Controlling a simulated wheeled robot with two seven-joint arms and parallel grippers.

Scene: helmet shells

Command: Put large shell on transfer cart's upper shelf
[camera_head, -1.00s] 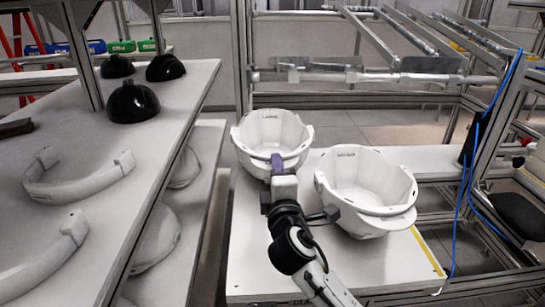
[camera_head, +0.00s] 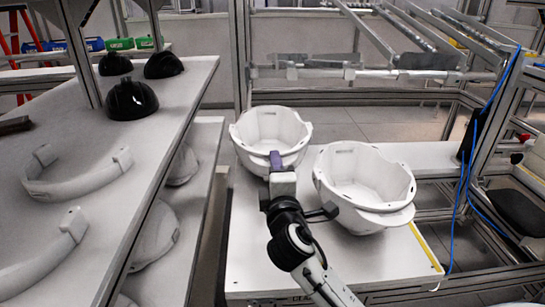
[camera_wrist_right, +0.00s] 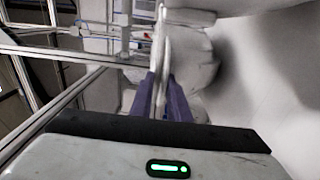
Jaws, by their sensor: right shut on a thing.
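The large shell (camera_head: 270,127) is a white open bowl shape in the head view, at the left back of a white top (camera_head: 258,265). My right gripper (camera_head: 276,162) is shut on its near rim. The right wrist view shows purple fingertips (camera_wrist_right: 162,98) on either side of a thin white rim (camera_wrist_right: 161,65). I cannot tell whether the shell touches the top or hangs just above it. A second white shell (camera_head: 364,180) stands close on its right. I cannot tell whether the white top is the cart's upper shelf. My left gripper is not in view.
A long white shelf (camera_head: 110,200) on the left holds black domes (camera_head: 131,100) and curved white pieces (camera_head: 75,180), with more shells (camera_head: 157,235) below. A metal frame (camera_head: 243,55) stands behind. Blue cables (camera_head: 468,180) hang on the right. The white top's front is clear beside my arm.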

